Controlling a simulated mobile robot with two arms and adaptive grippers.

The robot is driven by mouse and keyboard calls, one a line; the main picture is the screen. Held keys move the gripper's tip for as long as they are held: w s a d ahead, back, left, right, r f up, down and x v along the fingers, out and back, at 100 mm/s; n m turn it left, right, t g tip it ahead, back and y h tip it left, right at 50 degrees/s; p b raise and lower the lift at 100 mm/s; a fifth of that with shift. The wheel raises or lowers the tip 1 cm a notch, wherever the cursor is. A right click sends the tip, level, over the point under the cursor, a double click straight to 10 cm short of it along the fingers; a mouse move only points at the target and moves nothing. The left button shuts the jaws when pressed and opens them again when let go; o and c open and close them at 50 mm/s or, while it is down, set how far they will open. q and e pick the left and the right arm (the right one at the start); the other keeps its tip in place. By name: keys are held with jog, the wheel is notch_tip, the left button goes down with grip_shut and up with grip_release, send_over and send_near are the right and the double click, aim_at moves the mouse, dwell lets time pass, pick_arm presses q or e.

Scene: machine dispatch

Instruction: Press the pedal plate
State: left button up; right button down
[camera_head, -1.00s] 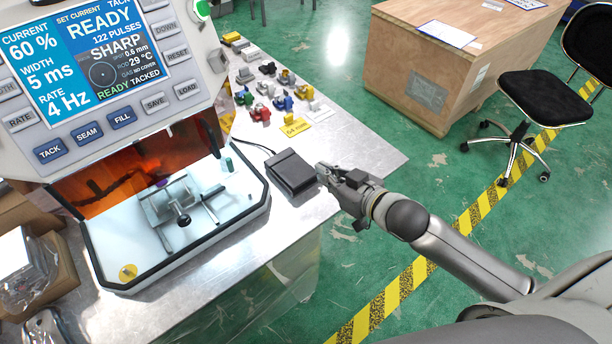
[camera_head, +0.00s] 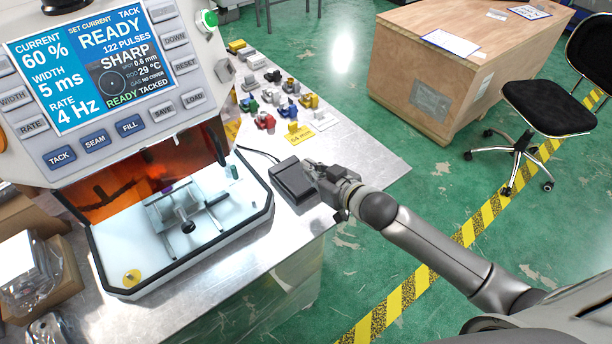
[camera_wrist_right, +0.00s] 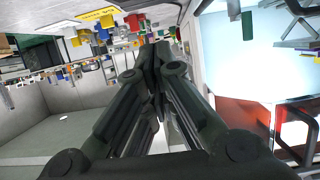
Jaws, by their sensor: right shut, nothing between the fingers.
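The black pedal (camera_head: 289,181) lies on the metal bench top, to the right of the welding machine's open chamber, with a cable running from its back. Its plate faces up. My right gripper (camera_head: 308,168) comes in from the right, shut and empty, with its fingertips at the pedal's right edge. It overlaps that edge in the picture; I cannot tell whether it touches the plate. In the right wrist view the closed fingers (camera_wrist_right: 158,58) fill the middle, and I cannot make out the pedal there. My left gripper is not in view.
The welding machine's screen (camera_head: 100,65) reads READY. Its chamber holds a clamped fixture (camera_head: 180,212). Several small coloured parts (camera_head: 290,100) and a yellow card (camera_head: 299,134) stand behind the pedal. The bench's right corner (camera_head: 385,168) is bare. A wooden crate (camera_head: 450,75) stands beyond.

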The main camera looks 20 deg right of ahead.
aim_at(306, 187)
jog(key=x, duration=0.3)
jog(key=shift+r, duration=0.1)
jog(key=f, duration=0.2)
jog(key=shift+s+d+f+p, duration=0.1)
jog(key=shift+s+f+p, duration=0.2)
jog(key=shift+f, duration=0.1)
jog(key=shift+s+f, duration=0.1)
jog(key=shift+f, duration=0.55)
